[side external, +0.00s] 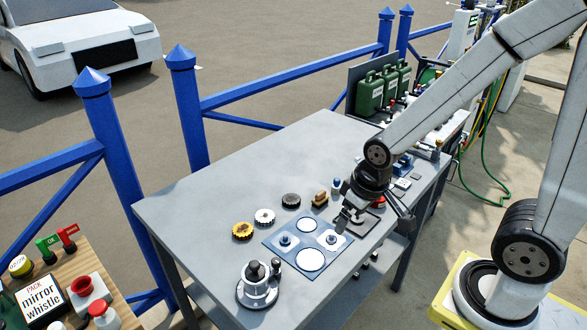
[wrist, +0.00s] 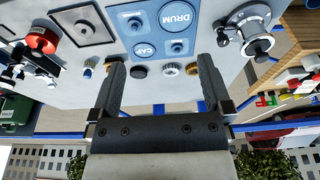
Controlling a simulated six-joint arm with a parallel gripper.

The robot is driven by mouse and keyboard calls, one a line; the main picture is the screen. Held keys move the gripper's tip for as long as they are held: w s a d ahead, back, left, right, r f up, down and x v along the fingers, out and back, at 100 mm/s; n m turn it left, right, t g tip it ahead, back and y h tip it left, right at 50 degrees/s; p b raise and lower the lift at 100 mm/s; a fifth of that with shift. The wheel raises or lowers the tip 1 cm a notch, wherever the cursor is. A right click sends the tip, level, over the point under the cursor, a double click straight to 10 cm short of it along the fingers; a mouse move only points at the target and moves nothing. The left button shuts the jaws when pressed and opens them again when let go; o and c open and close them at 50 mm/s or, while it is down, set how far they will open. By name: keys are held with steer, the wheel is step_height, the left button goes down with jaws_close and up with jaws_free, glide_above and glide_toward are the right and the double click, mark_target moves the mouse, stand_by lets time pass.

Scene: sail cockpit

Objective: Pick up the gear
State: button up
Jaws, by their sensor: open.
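Three round toothed pieces stand in a row on the grey table (side external: 308,150): a yellow one (side external: 243,231), a white one (side external: 265,217) and a dark one (side external: 291,201). I cannot tell for certain which is the gear. In the wrist view the yellow one (wrist: 192,69), the white one (wrist: 172,69) and the dark one (wrist: 140,71) appear small, beyond and between my fingers. My gripper (side external: 374,212) is open and empty above the table, right of the row. Its spread fingers also show in the wrist view (wrist: 161,64).
A blue mat (side external: 269,242) with white circles and small pegs lies in front of the row; the wrist view shows its DRUM and CAP labels. A metal winch (side external: 257,288) stands at the near corner. A brown brush-like piece (side external: 320,198) is right of the dark disc. The table's back is clear.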

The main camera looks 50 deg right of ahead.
steer(key=shift+w, duration=0.1)
steer(key=n+g+y, duration=0.2)
steer(key=n, duration=1.5)
glide_toward(265, 215)
steer(key=shift+a+f, duration=0.2)
steer(key=shift+a, duration=0.05)
steer(key=shift+w+f+g, duration=0.15)
steer(key=shift+f+g, duration=0.1)
steer(key=shift+g, duration=0.05)
steer(key=shift+a+f, duration=0.2)
steer(key=shift+f, duration=1.1)
steer(key=shift+a+f, duration=0.2)
steer(key=shift+f, duration=1.1)
steer(key=shift+a+f, duration=0.15)
steer(key=shift+f, duration=1.1)
